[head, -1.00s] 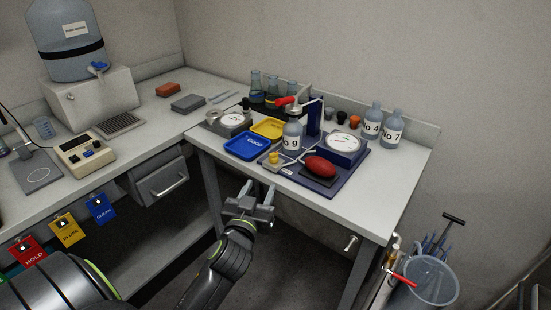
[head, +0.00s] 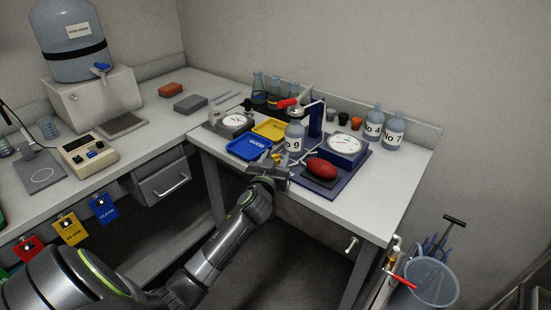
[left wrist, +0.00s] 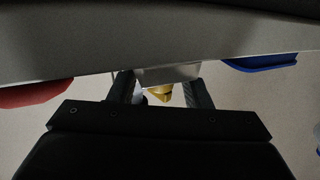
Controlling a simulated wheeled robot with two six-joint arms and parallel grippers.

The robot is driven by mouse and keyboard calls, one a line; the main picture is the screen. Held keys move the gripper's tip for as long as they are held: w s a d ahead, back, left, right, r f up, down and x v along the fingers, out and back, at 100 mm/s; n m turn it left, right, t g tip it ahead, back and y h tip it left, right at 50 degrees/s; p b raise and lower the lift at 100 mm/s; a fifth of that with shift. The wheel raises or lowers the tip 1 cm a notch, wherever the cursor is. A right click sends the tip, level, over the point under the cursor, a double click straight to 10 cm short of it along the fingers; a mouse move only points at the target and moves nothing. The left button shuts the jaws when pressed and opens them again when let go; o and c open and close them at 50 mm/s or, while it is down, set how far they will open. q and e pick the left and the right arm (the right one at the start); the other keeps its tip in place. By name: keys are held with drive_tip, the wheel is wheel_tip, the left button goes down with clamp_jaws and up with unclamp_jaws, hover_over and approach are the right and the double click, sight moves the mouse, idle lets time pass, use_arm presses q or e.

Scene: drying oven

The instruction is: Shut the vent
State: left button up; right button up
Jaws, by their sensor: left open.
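The vent appears to be the small fitting with a yellow knob (head: 276,156) at the front of the bench, left of the red bulb (head: 321,168). My left gripper (head: 270,165) is open at the bench's front edge, close to the knob and partly covering the fitting. In the left wrist view, the yellow knob (left wrist: 158,91) shows between the two fingers (left wrist: 158,88). I cannot tell whether either finger touches it. The red bulb also shows in the left wrist view (left wrist: 35,94). My right gripper is not in view.
A blue tray (head: 236,152) lies left of the fitting. Bottle No 9 (head: 294,140) stands just behind it. Open floor lies in front of the bench.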

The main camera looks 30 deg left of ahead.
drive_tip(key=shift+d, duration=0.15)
use_arm(q)
drive_tip(key=shift+c, duration=0.6)
drive_tip(key=c, duration=0.8)
drive_tip(key=n+y+b, duration=0.1)
drive_tip(key=b, duration=0.1)
drive_tip(key=n+g+y+b, duration=0.1)
drive_tip(key=y+b, duration=0.1)
drive_tip(key=shift+w+d+f+b, duration=0.1)
drive_tip(key=shift+f+b, duration=0.15)
drive_tip(key=shift+b, duration=0.1)
drive_tip(key=shift+n+g+y+b, duration=0.8)
drive_tip(key=shift+y+b, duration=0.05)
drive_tip(key=shift+y, duration=0.15)
drive_tip(key=shift+r+n+g+y+b, duration=0.2)
drive_tip(key=shift+n+g+y+b, duration=0.2)
drive_tip(key=shift+y, duration=0.1)
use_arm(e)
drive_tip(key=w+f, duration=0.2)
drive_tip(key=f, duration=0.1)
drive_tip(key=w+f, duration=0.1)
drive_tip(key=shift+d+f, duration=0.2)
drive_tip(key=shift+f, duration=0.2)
use_arm(q)
drive_tip(key=o, duration=0.9)
